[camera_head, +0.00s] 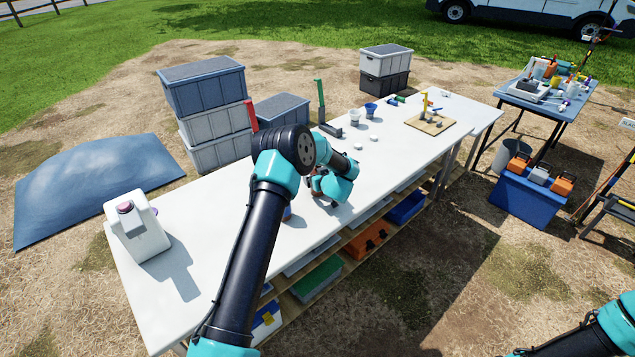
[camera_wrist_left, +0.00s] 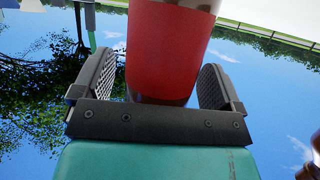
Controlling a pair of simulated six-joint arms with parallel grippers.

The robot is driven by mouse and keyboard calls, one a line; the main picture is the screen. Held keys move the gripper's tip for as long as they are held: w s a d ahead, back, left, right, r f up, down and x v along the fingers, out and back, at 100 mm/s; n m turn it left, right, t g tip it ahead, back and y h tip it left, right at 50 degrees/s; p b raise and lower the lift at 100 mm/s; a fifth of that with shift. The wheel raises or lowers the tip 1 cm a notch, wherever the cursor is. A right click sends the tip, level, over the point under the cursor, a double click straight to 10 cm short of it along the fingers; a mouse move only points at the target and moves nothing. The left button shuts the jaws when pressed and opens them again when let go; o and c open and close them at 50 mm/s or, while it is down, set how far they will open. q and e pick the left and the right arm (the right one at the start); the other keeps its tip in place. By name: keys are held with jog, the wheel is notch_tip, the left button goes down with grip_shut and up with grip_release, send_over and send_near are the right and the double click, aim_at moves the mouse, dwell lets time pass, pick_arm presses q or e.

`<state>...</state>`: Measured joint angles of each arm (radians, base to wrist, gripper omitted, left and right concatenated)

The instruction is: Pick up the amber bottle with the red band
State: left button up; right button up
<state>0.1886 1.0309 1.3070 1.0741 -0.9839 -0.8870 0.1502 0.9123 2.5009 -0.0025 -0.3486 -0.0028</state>
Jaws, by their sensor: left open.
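The amber bottle with the red band (camera_wrist_left: 170,52) fills the upper middle of the left wrist view. Its red band stands between the two fingers of my left gripper (camera_wrist_left: 160,85). The fingers are apart, one on each side, with a gap visible at least on the left. In the head view my left gripper (camera_head: 322,186) is low over the white table, and my own arm hides most of the bottle there. My right arm shows only at the lower right corner, and its gripper is out of view.
The white table (camera_head: 210,240) carries a white jug (camera_head: 137,228) at the left end. Cups (camera_head: 370,110) and a wooden board (camera_head: 430,123) lie farther along. Stacked grey bins (camera_head: 205,90) stand behind it. A brown object (camera_wrist_left: 312,160) shows at the left wrist view's right edge.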

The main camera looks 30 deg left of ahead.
pick_arm(q)
jog(key=shift+c, duration=0.3)
jog(key=c, duration=1.1)
